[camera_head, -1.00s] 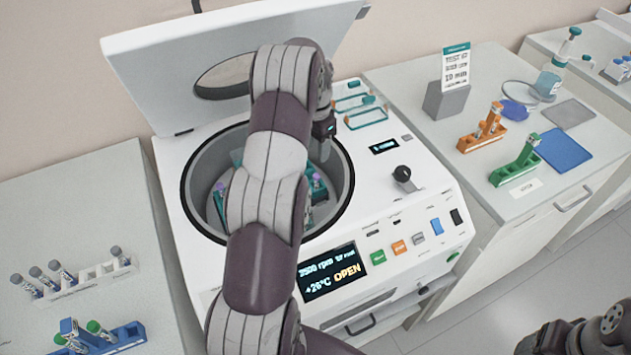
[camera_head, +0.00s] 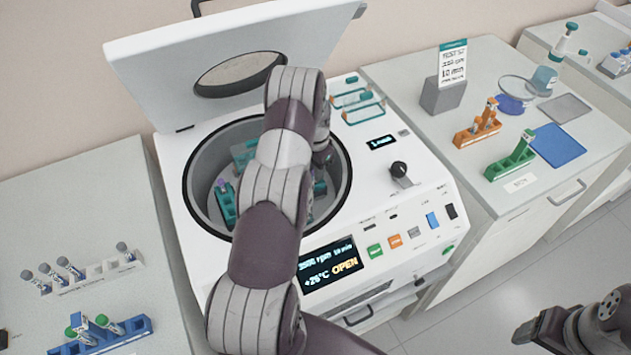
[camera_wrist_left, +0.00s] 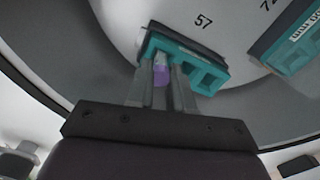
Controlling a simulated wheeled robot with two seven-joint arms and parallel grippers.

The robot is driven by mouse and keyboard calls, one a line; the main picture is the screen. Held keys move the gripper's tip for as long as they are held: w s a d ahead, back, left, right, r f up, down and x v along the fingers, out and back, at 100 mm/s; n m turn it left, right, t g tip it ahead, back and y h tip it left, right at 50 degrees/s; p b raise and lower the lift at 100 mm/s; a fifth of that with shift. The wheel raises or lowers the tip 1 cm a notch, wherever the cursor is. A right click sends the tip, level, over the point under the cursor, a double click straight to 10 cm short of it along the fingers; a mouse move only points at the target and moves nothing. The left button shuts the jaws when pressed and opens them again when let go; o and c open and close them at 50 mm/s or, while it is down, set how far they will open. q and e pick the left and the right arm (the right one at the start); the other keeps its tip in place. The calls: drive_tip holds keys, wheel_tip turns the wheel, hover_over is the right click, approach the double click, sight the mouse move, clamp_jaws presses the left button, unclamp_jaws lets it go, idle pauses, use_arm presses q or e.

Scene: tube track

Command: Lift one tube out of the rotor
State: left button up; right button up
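The centrifuge rotor (camera_head: 240,205) lies in the open round bowl, with teal buckets in it. One bucket (camera_head: 228,203) with a purple-capped tube (camera_head: 223,186) shows left of my arm. My left gripper (camera_head: 321,176) reaches into the bowl on the right, its fingertips largely hidden in the head view. In the left wrist view its two fingers (camera_wrist_left: 162,70) stand on either side of a purple-capped tube (camera_wrist_left: 160,74) seated in a teal bucket (camera_wrist_left: 205,73) by the number 57. Whether they press on it is unclear. My right gripper (camera_head: 524,331) is low at the right, away from everything.
The raised lid (camera_head: 150,70) stands behind the bowl. A white rack (camera_head: 90,278) and a blue rack (camera_head: 125,338) with tubes are on the left bench. Orange (camera_head: 475,136) and green (camera_head: 508,165) racks stand on the right bench. Another teal bucket (camera_wrist_left: 290,50) is nearby.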

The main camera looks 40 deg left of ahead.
use_arm(q)
drive_tip(key=shift+a, duration=0.1)
drive_tip(key=shift+r, duration=0.15)
wheel_tip(320, 180, up, 10)
drive_tip(key=shift+f+b, duration=0.15)
drive_tip(key=shift+b, duration=1.1)
wheel_tip(320, 180, up, 5)
drive_tip(key=p, duration=0.4)
drive_tip(key=shift+f, duration=0.15)
